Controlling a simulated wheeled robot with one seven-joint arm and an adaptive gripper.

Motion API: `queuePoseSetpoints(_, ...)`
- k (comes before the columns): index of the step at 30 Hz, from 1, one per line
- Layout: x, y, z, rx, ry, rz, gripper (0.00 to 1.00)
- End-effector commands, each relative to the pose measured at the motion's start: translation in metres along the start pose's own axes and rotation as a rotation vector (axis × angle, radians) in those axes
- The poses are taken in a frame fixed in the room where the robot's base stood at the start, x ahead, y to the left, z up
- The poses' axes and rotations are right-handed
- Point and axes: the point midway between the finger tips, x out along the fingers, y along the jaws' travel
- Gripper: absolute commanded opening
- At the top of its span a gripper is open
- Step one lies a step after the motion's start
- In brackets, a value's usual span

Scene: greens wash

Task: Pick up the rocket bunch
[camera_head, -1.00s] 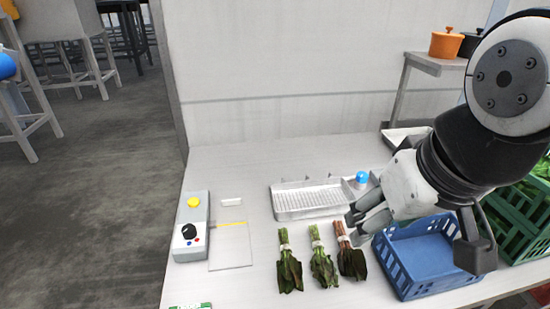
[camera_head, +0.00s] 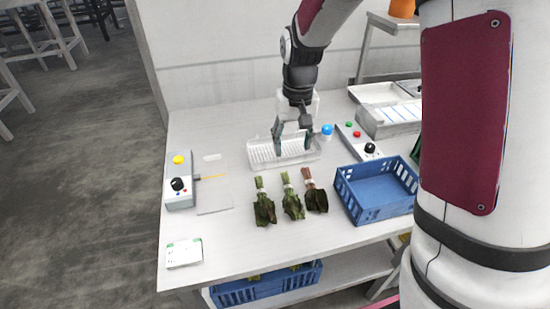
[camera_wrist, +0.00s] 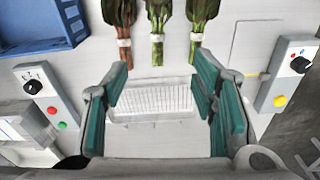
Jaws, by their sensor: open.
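Three leafy bunches with pale bands lie in a row on the table: a left bunch (camera_head: 264,205) with green stems, a middle bunch (camera_head: 291,200) with green stems, and a right bunch (camera_head: 316,197) with reddish stems. I cannot tell which is the rocket. In the wrist view the reddish-stemmed bunch (camera_wrist: 118,14), the middle bunch (camera_wrist: 157,18) and the third bunch (camera_wrist: 199,14) are cut by the top edge. My gripper (camera_head: 291,147) is open and empty, pointing down over the wire-bottomed tray (camera_head: 262,157), behind the bunches. Its green-lined fingers (camera_wrist: 158,88) are wide apart.
A blue crate (camera_head: 372,213) stands right of the bunches. A control box with a yellow button (camera_head: 178,181) and a pale board (camera_head: 214,194) are at left.

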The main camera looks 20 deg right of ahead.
Motion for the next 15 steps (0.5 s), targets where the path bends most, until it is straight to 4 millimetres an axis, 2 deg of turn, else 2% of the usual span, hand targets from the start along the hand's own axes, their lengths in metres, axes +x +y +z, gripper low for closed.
queuePoseSetpoints(1, 0.013, -0.001, -0.003, 0.003, -0.021, 0.004, 0.53)
queuePoseSetpoints(4, 0.033, -0.001, -0.009, 0.008, -0.042, 0.01, 0.53)
queuePoseSetpoints(15, 0.078, -0.001, -0.012, 0.013, -0.066, 0.017, 0.53)
